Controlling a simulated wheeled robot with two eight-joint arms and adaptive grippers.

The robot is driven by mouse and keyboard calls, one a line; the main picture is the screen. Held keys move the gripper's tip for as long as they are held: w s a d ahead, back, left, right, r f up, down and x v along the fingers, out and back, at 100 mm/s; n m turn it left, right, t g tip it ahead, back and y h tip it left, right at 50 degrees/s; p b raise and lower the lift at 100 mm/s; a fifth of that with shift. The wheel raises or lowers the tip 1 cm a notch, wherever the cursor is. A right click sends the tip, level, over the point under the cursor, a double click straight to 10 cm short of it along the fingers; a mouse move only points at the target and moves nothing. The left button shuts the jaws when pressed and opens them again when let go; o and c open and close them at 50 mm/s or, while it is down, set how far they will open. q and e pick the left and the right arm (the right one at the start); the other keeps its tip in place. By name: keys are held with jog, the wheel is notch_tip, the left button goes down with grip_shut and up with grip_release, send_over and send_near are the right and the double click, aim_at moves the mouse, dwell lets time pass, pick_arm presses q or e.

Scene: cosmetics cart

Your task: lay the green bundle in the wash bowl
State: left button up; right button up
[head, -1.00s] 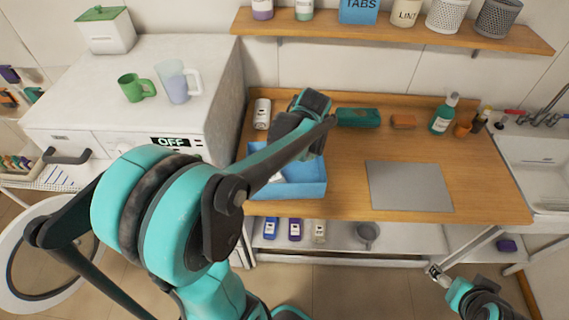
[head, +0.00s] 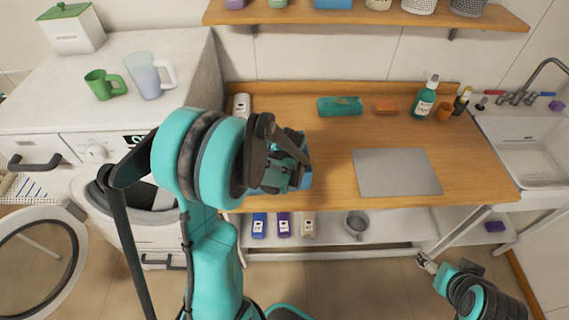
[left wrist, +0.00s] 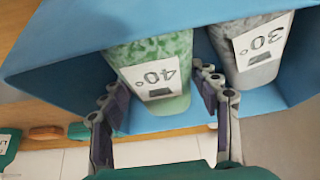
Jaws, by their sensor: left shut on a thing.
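The green bundle (left wrist: 165,50) is mottled green with a white label reading 40°. It is in the blue box (left wrist: 75,40), upside down in the left wrist view. My left gripper (left wrist: 157,84) has a finger on each side of it and is shut on it. In the head view my left gripper (head: 285,160) is over the box (head: 306,182), and my arm hides the bundle. I cannot tell for certain which vessel is the wash bowl; a white sink basin (head: 525,150) is at the right. My right gripper (head: 428,263) is low at the right, too small to read.
A grey bundle (left wrist: 255,55) labelled 30° is beside the green one in the box. A grey mat (head: 396,172) lies on the wooden counter. A teal case (head: 340,106), orange block (head: 386,107) and green bottle (head: 424,100) stand behind. The washer door (head: 40,250) is open at left.

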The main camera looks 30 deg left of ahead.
pick_arm(q)
jog(key=shift+f, duration=0.85)
jog(key=shift+r, duration=0.1)
jog(key=o, duration=1.3)
jog(key=shift+f, duration=0.2)
jog(key=shift+o, duration=0.2)
jog(key=shift+r, duration=0.15)
